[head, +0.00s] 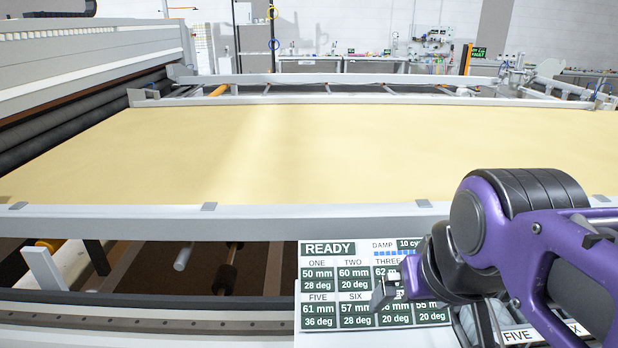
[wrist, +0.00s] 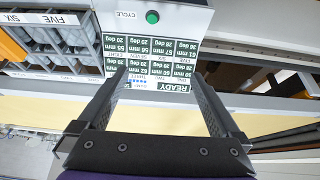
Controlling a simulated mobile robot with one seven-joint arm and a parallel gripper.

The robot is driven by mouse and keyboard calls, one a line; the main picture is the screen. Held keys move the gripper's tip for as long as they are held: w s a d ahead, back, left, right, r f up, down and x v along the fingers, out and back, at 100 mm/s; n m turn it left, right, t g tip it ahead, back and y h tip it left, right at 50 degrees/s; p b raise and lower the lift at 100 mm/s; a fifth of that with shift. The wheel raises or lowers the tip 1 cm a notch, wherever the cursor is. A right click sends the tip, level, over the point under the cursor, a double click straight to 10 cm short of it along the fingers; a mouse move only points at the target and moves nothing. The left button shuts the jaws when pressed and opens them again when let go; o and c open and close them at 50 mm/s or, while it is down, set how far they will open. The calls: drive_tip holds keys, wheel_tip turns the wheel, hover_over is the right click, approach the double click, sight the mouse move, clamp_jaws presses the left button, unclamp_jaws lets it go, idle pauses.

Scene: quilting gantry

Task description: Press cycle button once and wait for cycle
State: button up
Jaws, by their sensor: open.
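The green round cycle button (wrist: 152,17) sits on a white console beside a CYCLE label (wrist: 126,15), near the top of the wrist view. In the head view I cannot see the button. The display panel (head: 320,248) reads READY and lists numbered mm and degree values; it appears upside down in the wrist view (wrist: 175,87). My gripper (wrist: 159,76) is open and empty, its fingers apart over the display, with the button beyond the tips. In the head view my gripper (head: 388,290) covers part of the display.
A bin of grey compartments (wrist: 62,35) labelled FIVE and SIX stands beside the console. A wide cream fabric (head: 250,155) is stretched behind the grey front rail (head: 150,222). Dark rollers (head: 80,125) line the left. Workbenches stand at the back.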

drive_tip(key=shift+c, duration=0.2)
idle(0.3)
clamp_jaws()
idle(0.3)
idle(1.1)
